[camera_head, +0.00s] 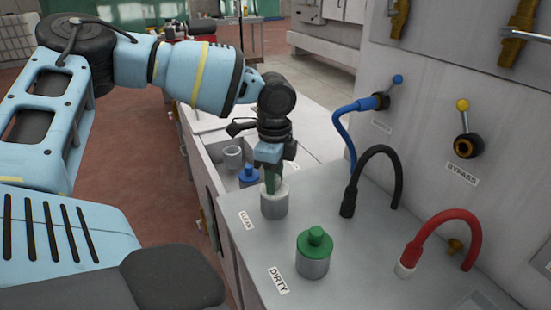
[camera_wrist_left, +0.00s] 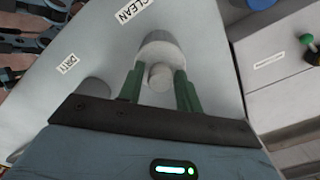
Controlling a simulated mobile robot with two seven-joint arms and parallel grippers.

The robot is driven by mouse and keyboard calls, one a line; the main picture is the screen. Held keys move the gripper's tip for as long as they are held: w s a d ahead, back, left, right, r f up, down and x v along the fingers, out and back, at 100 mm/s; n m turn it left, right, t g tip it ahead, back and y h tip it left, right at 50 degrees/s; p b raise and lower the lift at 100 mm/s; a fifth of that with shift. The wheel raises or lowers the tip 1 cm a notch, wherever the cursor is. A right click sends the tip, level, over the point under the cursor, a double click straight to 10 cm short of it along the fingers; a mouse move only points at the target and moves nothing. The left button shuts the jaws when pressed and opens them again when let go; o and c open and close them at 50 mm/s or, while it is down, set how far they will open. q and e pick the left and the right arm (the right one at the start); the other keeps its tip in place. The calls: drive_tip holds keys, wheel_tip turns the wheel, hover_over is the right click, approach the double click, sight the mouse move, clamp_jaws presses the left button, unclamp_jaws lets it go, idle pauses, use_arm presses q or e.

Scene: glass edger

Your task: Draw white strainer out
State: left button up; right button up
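The white strainer (camera_head: 274,205) sits upright in the grey bench top beside the CLEAN label. In the left wrist view, its white round top (camera_wrist_left: 160,50) and small central knob (camera_wrist_left: 160,76) show. My left gripper (camera_head: 271,184) points down over it from above. In the left wrist view, the green fingers of the gripper (camera_wrist_left: 160,88) stand on either side of the knob. They look spread, with narrow gaps to the knob. The head view hides the knob behind the gripper. My right gripper is in neither view.
A green-topped strainer (camera_head: 314,252) stands near the DIRTY label. A blue-topped one (camera_head: 249,175) and a grey cup (camera_head: 232,157) are in the recess behind. Blue (camera_head: 345,125), black (camera_head: 378,165) and red (camera_head: 447,225) hoses stand to the right, before the panel.

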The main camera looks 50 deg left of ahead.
use_arm(q)
clamp_jaws()
drive_tip(key=shift+r+p, duration=0.4)
drive_tip(key=shift+r, duration=0.35)
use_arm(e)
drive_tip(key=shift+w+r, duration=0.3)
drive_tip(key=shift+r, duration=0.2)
